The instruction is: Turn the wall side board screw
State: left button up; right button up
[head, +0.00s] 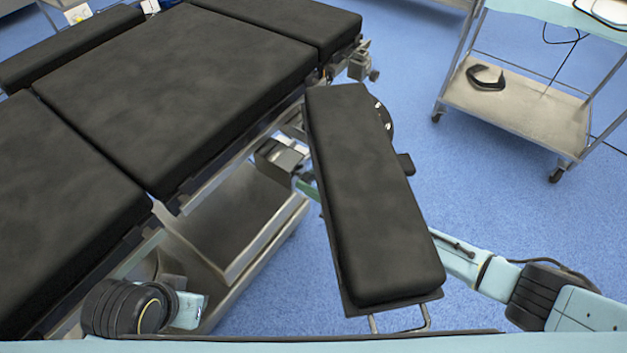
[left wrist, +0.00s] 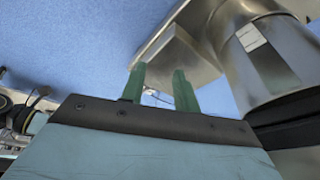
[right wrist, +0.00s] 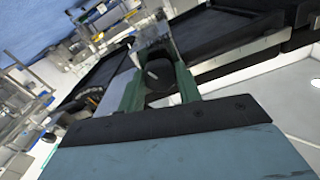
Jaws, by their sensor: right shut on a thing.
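The black padded side board (head: 372,190) juts out from the operating table (head: 190,85) in the head view. My right arm passes under it. A green finger of my right gripper (head: 306,188) shows at the board's left edge, near the metal clamp (head: 280,158). In the right wrist view my right gripper (right wrist: 160,88) has its two green fingers on either side of a dark round knob, the screw (right wrist: 158,72), and is shut on it. The board hides most of this gripper in the head view. In the left wrist view my left gripper (left wrist: 159,88) is open, with nothing between its fingers.
A metal trolley (head: 520,115) with a black item on its lower shelf stands at the upper right. The table's metal base (head: 240,225) lies below the clamp. Another dark knob (head: 406,163) sits at the board's right edge. Blue floor (head: 480,200) is clear between board and trolley.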

jog(key=m, duration=0.4)
jog(key=shift+m, duration=0.3)
jog(key=m, duration=0.3)
jog(key=shift+m, duration=0.3)
pick_arm(q)
jog(key=shift+s+d+r, duration=0.1)
jog(key=shift+s+r, duration=0.1)
jog(key=shift+r, duration=0.4)
pick_arm(e)
jog(key=shift+m, duration=0.3)
pick_arm(q)
jog(key=shift+d+r+b, duration=0.15)
jog(key=shift+r+b, duration=0.05)
jog(key=shift+b, duration=0.1)
pick_arm(e)
jog(key=shift+m, duration=0.3)
jog(key=o, duration=1)
pick_arm(q)
jog(key=shift+f, duration=0.1)
jog(key=shift+a, duration=0.2)
